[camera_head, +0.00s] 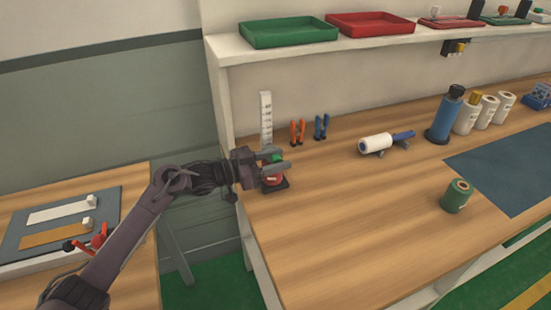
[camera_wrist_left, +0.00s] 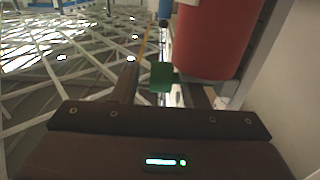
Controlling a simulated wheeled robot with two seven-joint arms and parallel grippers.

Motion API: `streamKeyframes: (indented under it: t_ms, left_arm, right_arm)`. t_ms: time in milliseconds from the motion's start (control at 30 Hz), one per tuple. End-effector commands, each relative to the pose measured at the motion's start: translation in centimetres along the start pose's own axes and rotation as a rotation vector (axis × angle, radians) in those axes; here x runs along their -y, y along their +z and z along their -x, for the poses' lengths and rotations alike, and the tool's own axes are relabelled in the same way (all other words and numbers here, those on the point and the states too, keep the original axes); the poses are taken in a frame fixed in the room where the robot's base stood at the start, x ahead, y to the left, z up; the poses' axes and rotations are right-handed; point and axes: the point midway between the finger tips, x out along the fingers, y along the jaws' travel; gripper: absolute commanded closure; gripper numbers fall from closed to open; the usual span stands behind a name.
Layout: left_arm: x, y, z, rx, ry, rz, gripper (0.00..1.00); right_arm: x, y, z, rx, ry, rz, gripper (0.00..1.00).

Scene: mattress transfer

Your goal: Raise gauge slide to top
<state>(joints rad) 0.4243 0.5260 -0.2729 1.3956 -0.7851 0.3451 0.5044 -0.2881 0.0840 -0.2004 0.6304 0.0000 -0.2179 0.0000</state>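A gauge with a tall white marked scale (camera_head: 265,115) stands upright at the left end of the workbench. In front of it, near the bench's left edge, a red part (camera_head: 272,181) sits on a dark base, with a small green piece (camera_head: 278,157) above it. I cannot tell for certain which part is the slide. My left gripper (camera_head: 282,161) is open, with its fingers around the green piece. In the left wrist view the green piece (camera_wrist_left: 162,76) shows beside one finger, apart from it, below a large red body (camera_wrist_left: 216,38). My right gripper is not in view.
Orange pliers (camera_head: 297,132) and blue pliers (camera_head: 321,127) stand right of the scale. A white roll (camera_head: 376,142), a blue bottle (camera_head: 443,118) and a green spool (camera_head: 457,196) are farther right. A shelf with trays (camera_head: 288,32) overhangs the back. The bench's front middle is clear.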

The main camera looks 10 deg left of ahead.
Motion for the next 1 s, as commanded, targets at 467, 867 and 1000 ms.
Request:
streamKeyframes:
  t_ms: [467,867,1000]
  left_arm:
    - [0.0,0.0,0.1,-0.001,0.0,0.0,1.0]
    - [0.0,-2.6,0.1,-0.002,0.0,-0.002,1.0]
    - [0.1,-6.1,0.1,-0.002,-0.001,-0.003,1.0]
  right_arm:
    - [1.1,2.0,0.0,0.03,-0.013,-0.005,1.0]
    - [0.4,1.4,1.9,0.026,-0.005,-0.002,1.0]
    - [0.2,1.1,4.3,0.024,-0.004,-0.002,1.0]
